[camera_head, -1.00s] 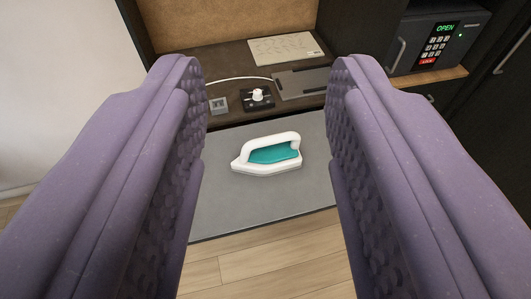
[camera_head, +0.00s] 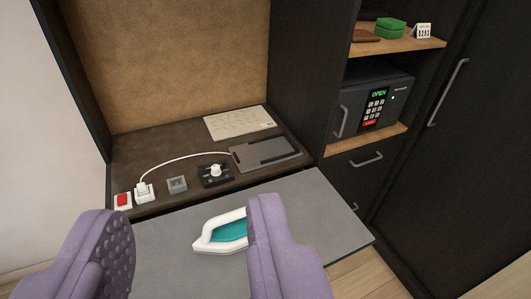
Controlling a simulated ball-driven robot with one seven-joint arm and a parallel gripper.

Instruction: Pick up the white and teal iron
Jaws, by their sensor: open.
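The white and teal iron (camera_head: 213,235) lies on the grey board (camera_head: 318,206) in front of the vanity. Its right end is hidden behind the right finger of my gripper (camera_head: 182,248). My gripper shows as two purple padded fingers at the bottom of the picture, wide apart, with nothing between them that they touch. The iron appears beyond the fingers, nearer the right finger than the left.
The dark vanity top (camera_head: 135,172) behind the board holds a red switch (camera_head: 123,201), a plug with a white cord (camera_head: 144,191), a grey block (camera_head: 177,184), a black knob unit (camera_head: 215,175) and a grey tray (camera_head: 266,153). A safe (camera_head: 374,105) and tall cabinet stand right.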

